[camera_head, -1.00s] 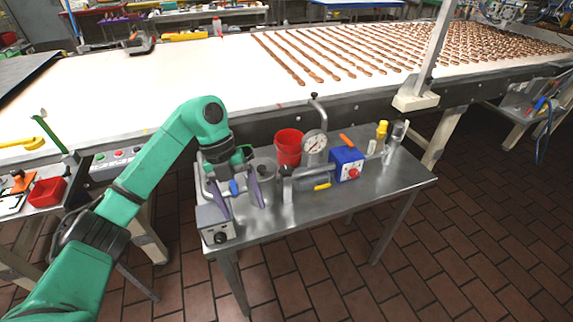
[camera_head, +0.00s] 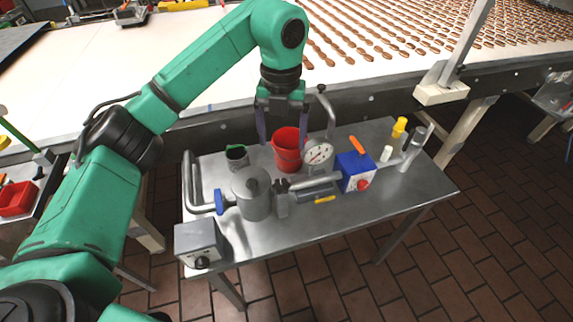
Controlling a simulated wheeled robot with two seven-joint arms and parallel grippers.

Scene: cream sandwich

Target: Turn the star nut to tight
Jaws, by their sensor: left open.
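My left gripper (camera_head: 283,138) points down, open, with its purple fingers apart above or just behind the red bucket (camera_head: 287,160). Nothing shows between the fingers. I cannot pick out the star nut for certain. A small dark part (camera_head: 282,186) sits on top of a grey clamp-like fitting (camera_head: 282,208), between the grey lidded pot (camera_head: 252,206) and a horizontal pipe (camera_head: 315,181); it is too small to tell its shape or how tight it is. A blue handle (camera_head: 219,201) is on the pipe left of the pot. My right gripper is not in view.
The metal table (camera_head: 385,215) also holds a pressure gauge (camera_head: 318,153), a blue box (camera_head: 353,168) with a red knob, a grey control box (camera_head: 200,243), a dark cup (camera_head: 237,157) and a yellow-capped bottle (camera_head: 399,129). A conveyor (camera_head: 215,75) runs behind. The table's front right is clear.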

